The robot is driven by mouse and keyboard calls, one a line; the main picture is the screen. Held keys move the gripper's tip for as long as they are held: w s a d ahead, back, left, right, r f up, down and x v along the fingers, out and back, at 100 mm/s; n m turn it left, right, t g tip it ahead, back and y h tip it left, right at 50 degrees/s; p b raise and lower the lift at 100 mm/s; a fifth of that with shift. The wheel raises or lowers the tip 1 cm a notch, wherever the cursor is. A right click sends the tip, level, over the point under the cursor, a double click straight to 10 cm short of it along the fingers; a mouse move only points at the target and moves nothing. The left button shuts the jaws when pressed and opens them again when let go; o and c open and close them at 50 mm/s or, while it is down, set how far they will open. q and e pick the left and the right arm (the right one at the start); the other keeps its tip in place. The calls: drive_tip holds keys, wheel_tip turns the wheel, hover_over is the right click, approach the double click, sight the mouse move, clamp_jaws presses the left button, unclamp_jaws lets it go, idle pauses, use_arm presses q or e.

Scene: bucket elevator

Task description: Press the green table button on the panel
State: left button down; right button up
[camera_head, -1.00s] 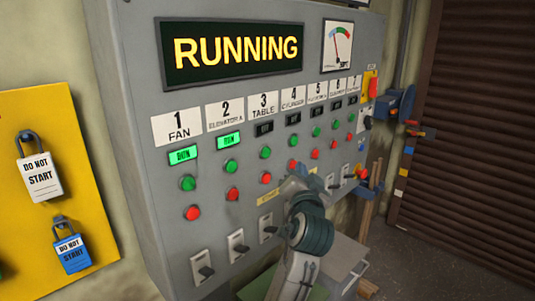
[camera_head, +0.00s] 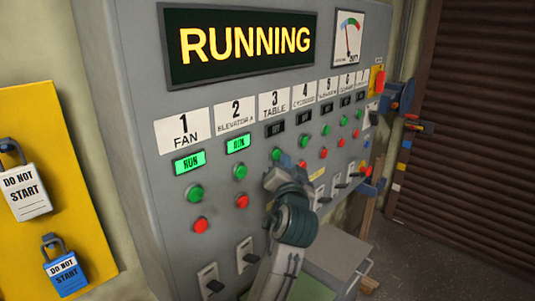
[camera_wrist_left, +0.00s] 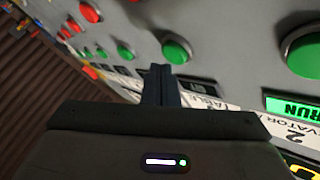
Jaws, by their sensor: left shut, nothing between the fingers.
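The green table button (camera_head: 277,153) is in column 3 of the grey panel, under the label "3 TABLE" (camera_head: 274,104) and a dark indicator (camera_head: 274,129). My left gripper (camera_head: 279,172) is shut and empty, just below that button in the head view, with the arm hiding the area under it. In the left wrist view the shut fingertips (camera_wrist_left: 160,69) are close to the green table button (camera_wrist_left: 177,50), which shows just beyond them. I cannot tell whether they touch. My right gripper is not in view.
Neighbouring green buttons are elevator (camera_head: 240,173) and fan (camera_head: 195,193), each under a lit RUN lamp; red buttons (camera_head: 200,226) and switches (camera_head: 208,284) lie below. The display (camera_head: 245,42) reads RUNNING. A yellow lockout board (camera_head: 75,180) is at left, a brown shutter (camera_head: 480,130) at right.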

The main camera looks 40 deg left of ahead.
use_arm(q)
drive_tip(key=shift+w+d, duration=0.15)
drive_tip(key=shift+w, duration=0.05)
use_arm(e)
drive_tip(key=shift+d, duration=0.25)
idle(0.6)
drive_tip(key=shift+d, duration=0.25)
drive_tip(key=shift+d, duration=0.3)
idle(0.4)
use_arm(q)
drive_tip(key=shift+a, duration=0.45)
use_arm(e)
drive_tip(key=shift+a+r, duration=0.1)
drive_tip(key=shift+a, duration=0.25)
